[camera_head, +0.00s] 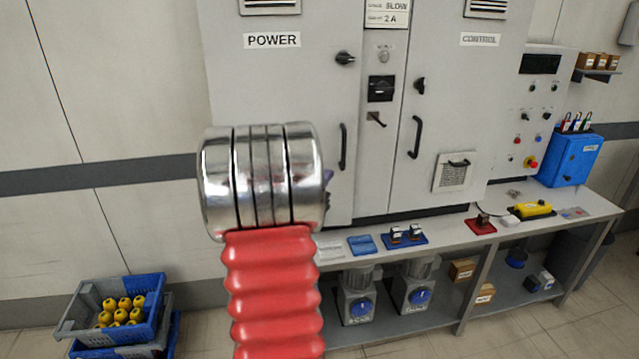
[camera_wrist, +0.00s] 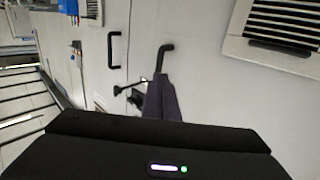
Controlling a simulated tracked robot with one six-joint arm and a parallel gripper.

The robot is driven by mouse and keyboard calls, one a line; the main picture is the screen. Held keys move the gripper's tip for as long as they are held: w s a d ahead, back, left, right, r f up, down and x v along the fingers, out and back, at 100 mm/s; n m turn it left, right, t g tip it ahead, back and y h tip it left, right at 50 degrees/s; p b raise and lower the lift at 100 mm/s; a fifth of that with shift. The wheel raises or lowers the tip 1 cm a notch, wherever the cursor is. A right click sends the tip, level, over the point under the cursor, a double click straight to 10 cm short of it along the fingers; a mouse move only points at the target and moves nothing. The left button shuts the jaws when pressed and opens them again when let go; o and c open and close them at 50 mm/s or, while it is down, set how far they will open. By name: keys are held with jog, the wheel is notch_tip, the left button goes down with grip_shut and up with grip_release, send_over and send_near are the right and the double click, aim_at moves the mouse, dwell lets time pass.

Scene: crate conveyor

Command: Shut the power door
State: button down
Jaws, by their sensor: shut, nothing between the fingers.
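The power door (camera_head: 285,85) is the grey left door of the cabinet, marked POWER. It looks flush or nearly flush; I cannot tell whether a small gap remains. It has a black knob (camera_head: 345,58) near its right edge and a vertical black handle (camera_head: 343,147) below. My red and silver arm hides its lower part. My gripper (camera_head: 328,182) shows only as a dark purple sliver beside the silver wrist, near the lower door. In the wrist view my gripper (camera_wrist: 164,98) is shut and empty, its tip overlapping a black handle (camera_wrist: 164,57); contact cannot be told.
The control door (camera_head: 455,110) stands to the right, past a narrow switch panel (camera_head: 380,120). Blue crates (camera_head: 120,310) with yellow items stand on the floor at left.

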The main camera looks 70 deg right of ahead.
aim_at(342, 161)
jog(key=d, duration=0.5)
jog(key=s+d, duration=0.1)
jog(key=d, duration=0.2)
jog(key=shift+s, duration=0.1)
